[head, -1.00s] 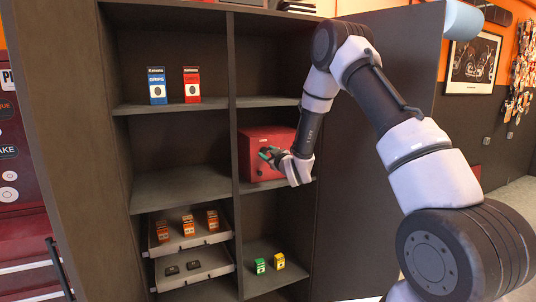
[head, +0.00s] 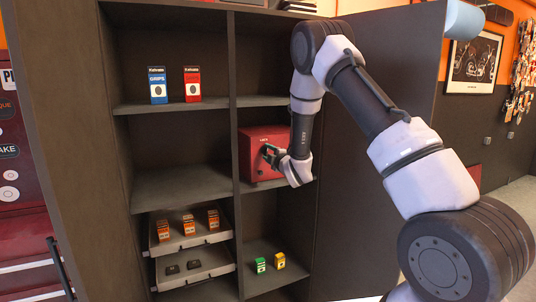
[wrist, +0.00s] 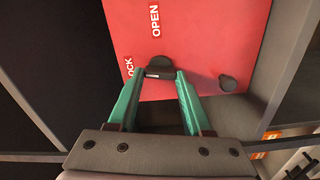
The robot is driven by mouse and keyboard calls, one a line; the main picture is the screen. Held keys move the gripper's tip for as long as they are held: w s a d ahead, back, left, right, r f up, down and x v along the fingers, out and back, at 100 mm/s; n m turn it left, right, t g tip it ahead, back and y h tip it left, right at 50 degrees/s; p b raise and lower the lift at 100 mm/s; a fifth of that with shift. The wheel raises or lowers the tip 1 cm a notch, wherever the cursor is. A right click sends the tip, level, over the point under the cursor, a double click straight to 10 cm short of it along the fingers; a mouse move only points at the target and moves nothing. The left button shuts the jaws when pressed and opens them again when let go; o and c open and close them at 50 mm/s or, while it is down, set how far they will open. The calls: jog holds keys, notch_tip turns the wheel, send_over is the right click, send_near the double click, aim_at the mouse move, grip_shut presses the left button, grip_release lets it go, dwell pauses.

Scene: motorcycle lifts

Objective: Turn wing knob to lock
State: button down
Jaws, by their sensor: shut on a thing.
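The red box (head: 262,134) stands on the middle shelf of the cabinet's right column. In the wrist view, its red front (wrist: 200,40) carries the white words OPEN and LOCK, with LOCK partly cut off.
The cabinet's middle divider (head: 234,150) runs just left of the box. A blue box (head: 157,86) and a red box (head: 192,85) stand on the upper left shelf. Green (head: 260,265) and yellow (head: 279,261) boxes stand below the red box.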

jog(key=shift+a+n, duration=0.1)
jog(key=shift+n, duration=1)
jog(key=shift+f, duration=0.1)
jog(key=shift+c, duration=1.6)
grip_release()
jog(key=v, duration=1.1)
